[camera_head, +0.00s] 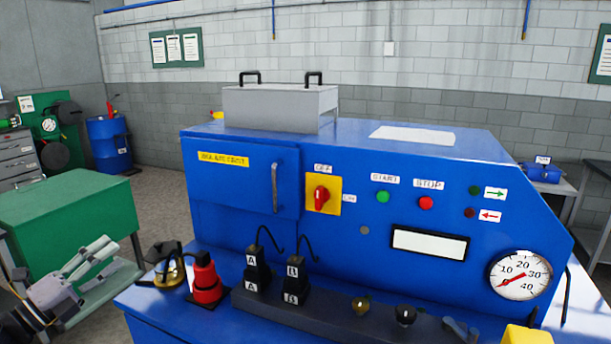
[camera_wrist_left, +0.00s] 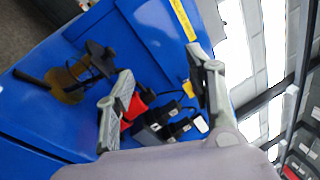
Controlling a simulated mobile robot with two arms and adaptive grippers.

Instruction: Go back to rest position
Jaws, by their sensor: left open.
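My left gripper (camera_head: 113,256) is at the lower left of the head view, beside the front left corner of the blue machine (camera_head: 240,222). Its two fingers are apart with nothing between them. In the left wrist view the open fingers (camera_wrist_left: 160,67) frame the blue surface, with the red and black parts lying beyond them. The gripper looks clear of the machine and its parts. My right gripper is not in view.
On the machine's front ledge are a black and brass part (camera_head: 165,265), a red part (camera_head: 206,280) and two black connectors (camera_head: 257,270) labelled A and B. A green-topped bench (camera_head: 65,205) stands at left. Floor (camera_head: 160,205) shows between bench and machine.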

